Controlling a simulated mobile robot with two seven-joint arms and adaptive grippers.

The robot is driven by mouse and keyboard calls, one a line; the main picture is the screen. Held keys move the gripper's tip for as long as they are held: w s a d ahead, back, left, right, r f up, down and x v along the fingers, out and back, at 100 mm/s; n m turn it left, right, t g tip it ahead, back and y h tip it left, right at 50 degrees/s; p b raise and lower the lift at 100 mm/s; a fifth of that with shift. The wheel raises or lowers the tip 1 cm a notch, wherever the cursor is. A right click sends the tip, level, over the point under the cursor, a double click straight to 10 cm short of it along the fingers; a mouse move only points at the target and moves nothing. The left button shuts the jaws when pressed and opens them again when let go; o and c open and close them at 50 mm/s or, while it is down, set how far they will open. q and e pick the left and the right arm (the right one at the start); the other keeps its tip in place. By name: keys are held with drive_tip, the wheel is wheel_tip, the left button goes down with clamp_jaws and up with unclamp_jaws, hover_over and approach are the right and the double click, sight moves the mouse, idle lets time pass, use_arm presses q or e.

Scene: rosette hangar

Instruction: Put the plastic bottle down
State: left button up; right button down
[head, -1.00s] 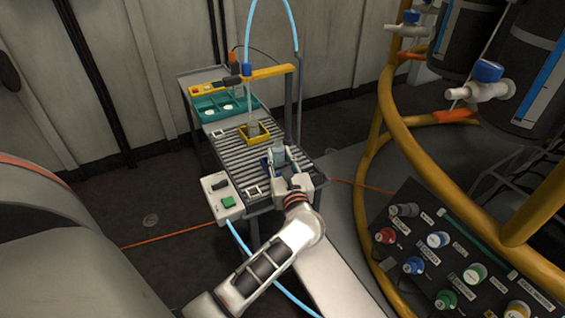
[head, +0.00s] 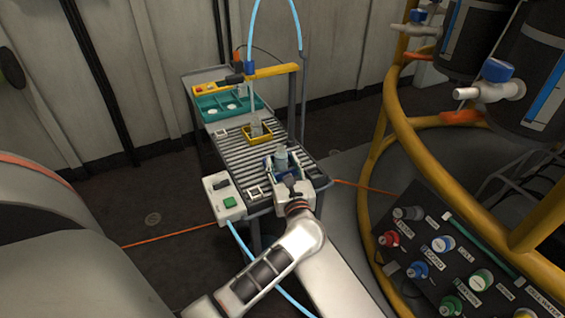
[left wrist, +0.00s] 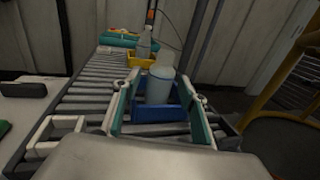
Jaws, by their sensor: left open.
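A pale, translucent plastic bottle (head: 281,157) stands upright at the near end of the roller conveyor. In the left wrist view the bottle (left wrist: 160,85) stands in a blue square holder (left wrist: 158,129); the holder's walls hide its bottom. My left gripper (head: 284,170) is open, with one finger on each side of the bottle and holder. In the left wrist view a gap shows between the bottle and each of the gripper's fingers (left wrist: 162,112). My right gripper is not in view.
A second clear bottle (left wrist: 144,44) stands in a yellow holder (left wrist: 141,62) farther along the rollers, below a yellow gantry (head: 262,73). A teal tray (head: 212,116) is at the far end. A control box with a green button (head: 228,202) sits at the near left. A yellow-railed rack stands right.

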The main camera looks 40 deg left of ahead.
use_arm(q)
drive_tip(key=shift+r, duration=0.2)
drive_tip(key=shift+s+d, duration=0.15)
drive_tip(key=shift+d, duration=0.1)
drive_tip(key=p+v, duration=0.1)
drive_tip(key=v, duration=1)
drive_tip(key=shift+s+d, duration=0.2)
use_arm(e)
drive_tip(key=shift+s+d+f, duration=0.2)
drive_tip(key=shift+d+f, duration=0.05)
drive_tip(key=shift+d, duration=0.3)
